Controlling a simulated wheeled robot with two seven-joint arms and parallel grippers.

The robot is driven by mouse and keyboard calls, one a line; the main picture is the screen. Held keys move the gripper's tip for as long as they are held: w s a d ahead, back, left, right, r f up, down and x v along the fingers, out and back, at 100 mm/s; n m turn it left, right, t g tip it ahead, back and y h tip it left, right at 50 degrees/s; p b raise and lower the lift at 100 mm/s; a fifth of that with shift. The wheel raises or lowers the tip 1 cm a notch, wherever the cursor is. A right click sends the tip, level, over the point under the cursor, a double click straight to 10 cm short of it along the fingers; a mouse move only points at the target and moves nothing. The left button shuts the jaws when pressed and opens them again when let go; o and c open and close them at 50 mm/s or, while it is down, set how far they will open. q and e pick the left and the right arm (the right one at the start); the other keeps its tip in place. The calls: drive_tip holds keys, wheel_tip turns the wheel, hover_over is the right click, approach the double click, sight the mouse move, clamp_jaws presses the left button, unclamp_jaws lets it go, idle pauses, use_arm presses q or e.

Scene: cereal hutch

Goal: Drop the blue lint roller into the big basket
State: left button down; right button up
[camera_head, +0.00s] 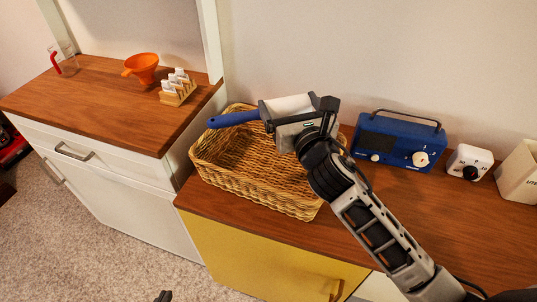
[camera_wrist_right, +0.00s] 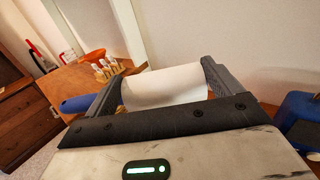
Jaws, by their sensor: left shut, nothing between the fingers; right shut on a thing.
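The blue lint roller (camera_head: 234,119) has a blue handle and a white roll. My right gripper (camera_head: 298,112) is shut on its white roll and holds it above the big wicker basket (camera_head: 270,192). The handle points left, over the basket's far left rim. In the right wrist view the white roll (camera_wrist_right: 165,86) lies between the two fingers, with the blue handle at left. The visible part of the basket's inside looks empty; my right gripper hides its right part. Only a dark tip of my left gripper (camera_head: 164,297) shows at the bottom edge, shut and empty.
A blue radio (camera_head: 400,142), a white timer (camera_head: 469,161) and a cream container (camera_head: 519,172) stand right of the basket. On the left cabinet are an orange funnel (camera_head: 142,67), a wooden rack (camera_head: 177,90) and a glass jug (camera_head: 65,60). A white post rises left of the basket.

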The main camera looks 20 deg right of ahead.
wheel_tip(320, 180, down, 3)
drive_tip(key=shift+b, duration=1.15)
drive_tip(key=shift+f+b, duration=0.45)
drive_tip(key=shift+b, duration=0.15)
use_arm(q)
drive_tip(key=shift+w+d+f, duration=0.15)
drive_tip(key=shift+d+f, duration=0.1)
drive_tip(key=shift+f, duration=0.2)
drive_tip(key=shift+w+d+f, duration=0.1)
drive_tip(key=shift+d+f, duration=0.15)
drive_tip(key=shift+f, duration=0.2)
use_arm(e)
drive_tip(key=shift+r, duration=0.1)
use_arm(q)
drive_tip(key=shift+s, duration=0.1)
use_arm(e)
drive_tip(key=o, duration=0.7)
use_arm(q)
drive_tip(key=shift+a, duration=0.1)
use_arm(e)
drive_tip(key=shift+o, duration=0.2)
drive_tip(key=s+b, duration=0.1)
drive_tip(key=s, duration=0.7)
drive_tip(key=s+b, duration=0.1)
drive_tip(key=s, duration=0.7)
drive_tip(key=shift+d, duration=0.2)
use_arm(q)
drive_tip(key=shift+w+f+h, duration=0.3)
drive_tip(key=shift+f, duration=0.1)
